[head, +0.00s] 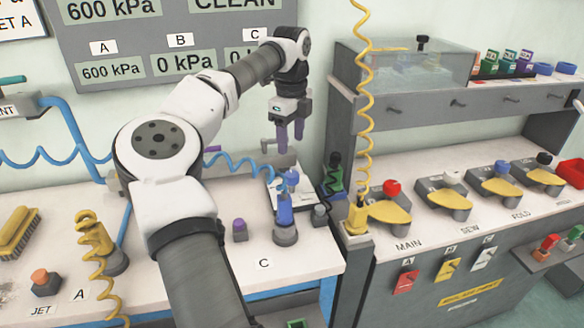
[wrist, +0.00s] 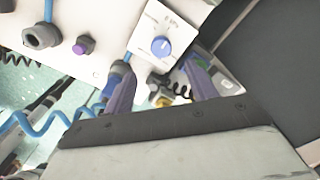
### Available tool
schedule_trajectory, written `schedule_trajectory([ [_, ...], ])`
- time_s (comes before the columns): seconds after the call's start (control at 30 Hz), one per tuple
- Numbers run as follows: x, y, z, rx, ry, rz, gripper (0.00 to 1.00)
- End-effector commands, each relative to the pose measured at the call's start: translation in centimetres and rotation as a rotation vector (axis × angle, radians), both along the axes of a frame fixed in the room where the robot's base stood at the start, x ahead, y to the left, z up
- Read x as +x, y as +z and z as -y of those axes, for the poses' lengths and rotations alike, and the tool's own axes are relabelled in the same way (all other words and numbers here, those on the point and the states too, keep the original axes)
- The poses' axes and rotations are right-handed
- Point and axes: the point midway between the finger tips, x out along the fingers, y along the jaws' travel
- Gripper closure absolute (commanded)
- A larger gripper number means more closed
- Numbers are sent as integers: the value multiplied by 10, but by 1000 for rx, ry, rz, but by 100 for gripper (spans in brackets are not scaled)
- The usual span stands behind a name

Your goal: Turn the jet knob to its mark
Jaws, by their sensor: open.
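A blue round knob (wrist: 160,46) with a pale pointer line sits on a white plate (wrist: 146,24) with printed markings in the wrist view. Its pointer's exact alignment with a mark is too small to read. My gripper (head: 290,142) is open and empty, pointing down above the back of the bench. In the wrist view its two purple fingers (wrist: 158,72) are apart, with the knob beyond their tips.
An orange button (head: 45,282) stands near the JET label at left. A purple button (head: 240,229) and coiled hoses surround the bench. A yellow coil (head: 365,120) hangs right of my gripper. A grey shelf unit (head: 450,110) rises at right.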

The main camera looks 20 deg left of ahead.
Motion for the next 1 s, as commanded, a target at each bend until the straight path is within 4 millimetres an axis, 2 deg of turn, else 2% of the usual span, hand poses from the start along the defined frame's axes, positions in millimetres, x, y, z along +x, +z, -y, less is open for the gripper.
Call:
schedule_trajectory([
  [0.1, -1, -26, 0, -4, -2, -3, 43],
  [0.3, 0, -66, 1, -5, -4, -1, 43],
  [0.5, 0, -91, 1, -4, -3, 1, 43],
  [0.9, 0, -99, 2, -4, -4, 2, 43],
  [1.0, 0, -98, 2, -4, -4, 2, 56],
])
